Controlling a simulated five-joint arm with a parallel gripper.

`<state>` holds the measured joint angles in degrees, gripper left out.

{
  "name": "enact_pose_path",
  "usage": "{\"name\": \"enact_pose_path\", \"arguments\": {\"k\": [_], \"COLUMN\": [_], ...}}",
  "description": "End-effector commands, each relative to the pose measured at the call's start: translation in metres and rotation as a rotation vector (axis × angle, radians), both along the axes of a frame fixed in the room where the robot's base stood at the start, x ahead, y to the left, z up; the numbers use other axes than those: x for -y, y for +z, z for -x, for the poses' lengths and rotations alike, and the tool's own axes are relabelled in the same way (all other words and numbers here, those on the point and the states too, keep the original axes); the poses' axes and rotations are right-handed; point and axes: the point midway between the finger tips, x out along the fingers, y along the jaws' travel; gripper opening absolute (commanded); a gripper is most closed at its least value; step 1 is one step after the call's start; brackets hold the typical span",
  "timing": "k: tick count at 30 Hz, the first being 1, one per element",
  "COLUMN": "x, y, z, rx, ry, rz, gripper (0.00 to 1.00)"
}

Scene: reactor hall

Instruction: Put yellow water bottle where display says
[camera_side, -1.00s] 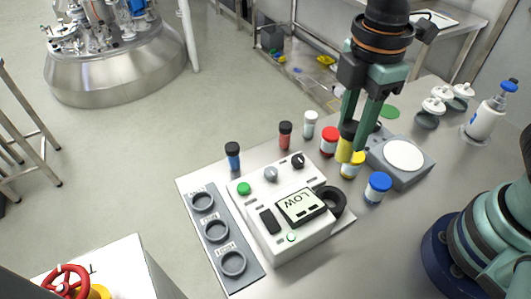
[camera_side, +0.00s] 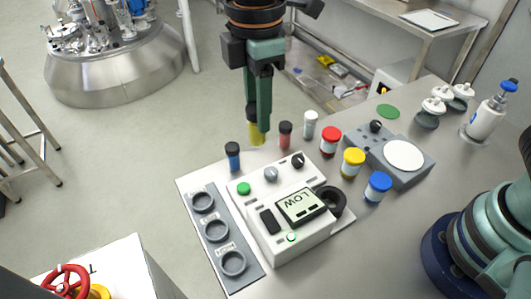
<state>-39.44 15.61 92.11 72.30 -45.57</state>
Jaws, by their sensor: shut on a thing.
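The yellow water bottle (camera_side: 257,133), with a dark cap, is held upright in my gripper (camera_side: 258,120). The gripper is shut on its upper part. In the picture, the bottle hangs between the blue bottle and the red bottle, behind the white device. The display (camera_side: 300,205) on the white device (camera_side: 285,235) reads LOW. A grey rack (camera_side: 222,256) with three round holders stands left of the device: a back one (camera_side: 203,201), a middle one (camera_side: 217,230) and a front one (camera_side: 233,263). All three look empty. Their small labels are too small to read.
A blue bottle (camera_side: 232,158), a red bottle (camera_side: 285,136) and a white bottle (camera_side: 310,126) stand behind the device. Red-, yellow- and blue-lidded jars (camera_side: 353,164) stand to its right. A grey scale (camera_side: 418,174) is farther right. The air above the rack is clear.

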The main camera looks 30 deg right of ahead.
Motion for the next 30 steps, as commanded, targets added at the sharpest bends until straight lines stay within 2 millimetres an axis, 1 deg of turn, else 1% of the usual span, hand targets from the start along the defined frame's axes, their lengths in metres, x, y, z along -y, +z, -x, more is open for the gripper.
{"name": "enact_pose_path", "arguments": {"k": [1,3,5,9,15,18,21,30], "x": [-0.011,-0.026,-0.038,-0.065,-0.095,-0.103,-0.108,-0.11], "y": [-0.009,-0.019,-0.029,-0.055,-0.089,-0.1,-0.107,-0.122], "z": [-0.007,-0.015,-0.022,-0.035,-0.045,-0.048,-0.05,-0.05], "rx": [-0.003,-0.002,-0.003,-0.002,-0.001,-0.001,0.0,0.0], "ry": [0.009,0.02,0.029,0.05,0.073,0.08,0.085,0.087], "rz": [0.003,0.003,0.003,0.002,0.001,0.001,0.0,0.0], "gripper": [0.0,0.0,0.0,0.0,0.0,0.0,0.0,0.0]}}
